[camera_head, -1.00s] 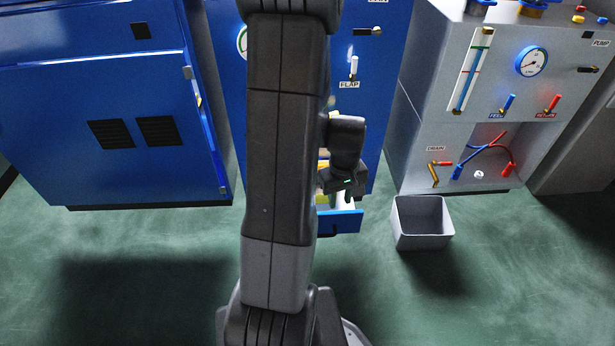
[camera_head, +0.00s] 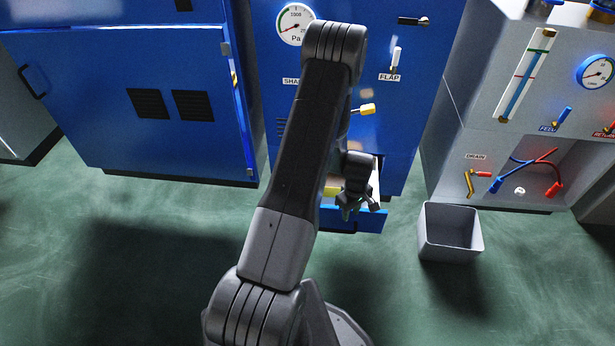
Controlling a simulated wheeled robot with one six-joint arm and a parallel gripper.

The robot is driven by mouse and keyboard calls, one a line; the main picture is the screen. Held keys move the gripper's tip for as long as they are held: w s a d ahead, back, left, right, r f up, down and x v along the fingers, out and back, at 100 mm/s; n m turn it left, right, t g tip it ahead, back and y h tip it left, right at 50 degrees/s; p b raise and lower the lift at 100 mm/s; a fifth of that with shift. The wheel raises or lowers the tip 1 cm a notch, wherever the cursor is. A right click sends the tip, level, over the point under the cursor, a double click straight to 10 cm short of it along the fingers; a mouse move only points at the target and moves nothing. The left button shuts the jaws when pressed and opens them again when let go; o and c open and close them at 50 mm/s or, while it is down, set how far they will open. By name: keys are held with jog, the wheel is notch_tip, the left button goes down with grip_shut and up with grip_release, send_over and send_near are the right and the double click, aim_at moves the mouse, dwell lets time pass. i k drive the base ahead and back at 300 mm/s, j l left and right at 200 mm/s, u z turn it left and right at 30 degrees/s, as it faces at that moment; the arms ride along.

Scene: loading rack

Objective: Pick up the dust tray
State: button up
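The dust tray appears to be the low blue-fronted tray (camera_head: 370,222) at the foot of the middle blue cabinet (camera_head: 400,130). It stands out from a low opening, with a pale inside and a yellow part (camera_head: 331,191) partly visible. My arm hides its left part. My gripper (camera_head: 358,208) points down just above the tray's front edge, fingers spread apart and nothing seen between them. I cannot tell whether a finger touches the tray.
A grey open bin (camera_head: 428,240) stands on the floor to the right, before the grey pump cabinet (camera_head: 455,130). A yellow knob (camera_head: 367,109) sticks out above my gripper. A blue cabinet (camera_head: 120,110) stands left. The green floor in front is clear.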

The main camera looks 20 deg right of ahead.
aim_at(333, 183)
jog(key=l+u, duration=0.6)
jog(key=u, duration=0.15)
jog(key=l+u, duration=0.4)
jog(key=k+l+u, duration=0.15)
jog(key=u, duration=0.2)
jog(key=k+l, duration=0.15)
jog(key=l, duration=0.15)
jog(key=k+l+u, duration=0.1)
jog(key=l, duration=0.2)
jog(key=k+l, duration=0.2)
jog(key=l+u, duration=0.05)
jog(key=l, duration=0.05)
